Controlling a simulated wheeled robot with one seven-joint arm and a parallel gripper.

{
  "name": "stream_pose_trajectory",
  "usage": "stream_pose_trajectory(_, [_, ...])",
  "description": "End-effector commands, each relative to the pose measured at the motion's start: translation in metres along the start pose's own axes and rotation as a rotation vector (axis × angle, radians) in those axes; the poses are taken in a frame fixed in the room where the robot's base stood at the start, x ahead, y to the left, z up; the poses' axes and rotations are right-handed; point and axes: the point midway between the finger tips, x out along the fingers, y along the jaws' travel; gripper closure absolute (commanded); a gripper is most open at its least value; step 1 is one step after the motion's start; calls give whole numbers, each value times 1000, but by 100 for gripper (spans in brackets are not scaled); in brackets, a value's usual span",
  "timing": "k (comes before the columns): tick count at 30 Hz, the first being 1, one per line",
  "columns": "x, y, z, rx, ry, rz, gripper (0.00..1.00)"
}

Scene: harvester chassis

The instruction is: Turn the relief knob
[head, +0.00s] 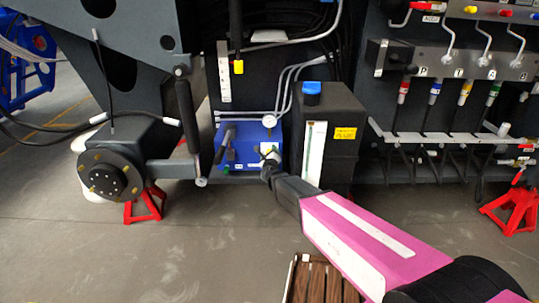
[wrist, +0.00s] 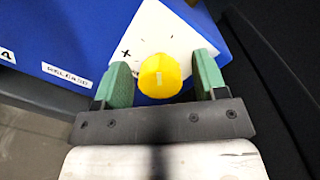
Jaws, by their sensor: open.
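The relief knob (wrist: 160,75) is round and yellow with a pale mark on its face. It sits on a white plate (wrist: 160,30) with plus and minus marks on a blue box. In the wrist view my gripper (wrist: 162,80) is open, with one green finger on each side of the knob. In the head view my gripper (head: 268,158) is at the right front of the blue box (head: 235,148) and hides the knob.
A black tank (head: 342,135) with a blue cap stands just right of the box. A gauge (head: 269,121) and hoses are above it. A black lever (head: 223,146) rises at the box's left. A wooden pallet (head: 318,282) lies on the floor in front.

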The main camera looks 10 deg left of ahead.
Motion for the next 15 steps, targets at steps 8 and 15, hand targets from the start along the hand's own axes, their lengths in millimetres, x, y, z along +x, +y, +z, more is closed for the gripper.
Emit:
stream_pose_trajectory(8, [-1,0,0,0,0,0,74])
stream_pose_trajectory(15, [-1,0,0,-4,0,1,84])
